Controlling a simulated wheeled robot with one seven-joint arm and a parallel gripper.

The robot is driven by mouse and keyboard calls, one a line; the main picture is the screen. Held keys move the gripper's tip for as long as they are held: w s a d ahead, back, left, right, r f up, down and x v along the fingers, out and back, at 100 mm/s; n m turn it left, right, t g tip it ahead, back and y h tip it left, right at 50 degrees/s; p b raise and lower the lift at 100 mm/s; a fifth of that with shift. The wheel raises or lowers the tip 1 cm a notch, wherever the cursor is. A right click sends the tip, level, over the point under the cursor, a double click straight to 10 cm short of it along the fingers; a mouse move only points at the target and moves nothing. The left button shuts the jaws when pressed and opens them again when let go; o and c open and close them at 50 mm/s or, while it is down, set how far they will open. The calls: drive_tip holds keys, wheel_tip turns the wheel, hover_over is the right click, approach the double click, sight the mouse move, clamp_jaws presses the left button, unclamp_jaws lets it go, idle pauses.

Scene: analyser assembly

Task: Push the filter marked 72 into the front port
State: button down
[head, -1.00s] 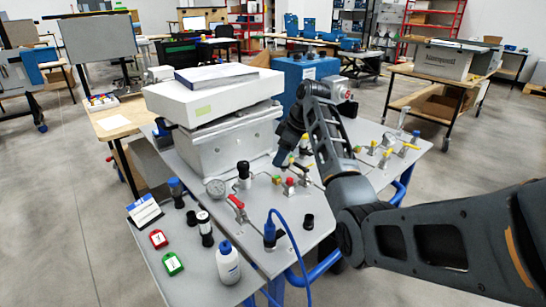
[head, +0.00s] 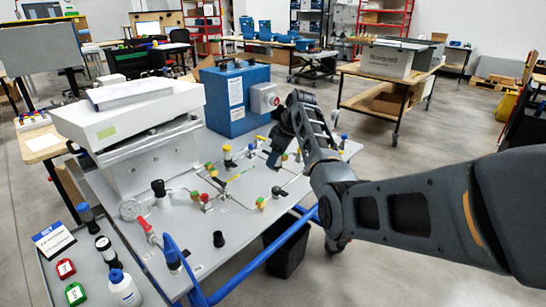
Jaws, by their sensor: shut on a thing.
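My gripper (head: 274,156) is small and partly hidden by its own dark arm, over the back right of the grey panel (head: 240,208). It is shut on a small dark blue piece (head: 272,160), which points down. No number can be read on this piece, so I cannot tell whether it is the filter marked 72. Valves and fittings with yellow, red and green parts (head: 207,200) stand on the panel near it. A short black fitting (head: 218,239) stands near the front edge. I cannot tell which opening is the front port.
A white and grey unit (head: 140,130) and a blue case (head: 230,100) stand at the back. A blue hose (head: 190,285) loops at the front. A side tray holds a white bottle (head: 123,290), red and green tags (head: 66,269) and a black cylinder (head: 106,250).

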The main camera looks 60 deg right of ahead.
drive_tip(key=shift+f+b, duration=2.5)
drive_tip(key=shift+f, duration=0.65)
drive_tip(key=shift+r, duration=0.1)
drive_tip(key=shift+f, duration=1.25)
drive_tip(key=c, duration=0.5)
unclamp_jaws()
drive_tip(key=shift+c, duration=0.2)
drive_tip(key=shift+r, duration=0.1)
drive_tip(key=v, duration=0.7)
drive_tip(key=shift+r+b, duration=0.25)
drive_tip(key=shift+b, duration=0.2)
drive_tip(key=shift+s, duration=0.2)
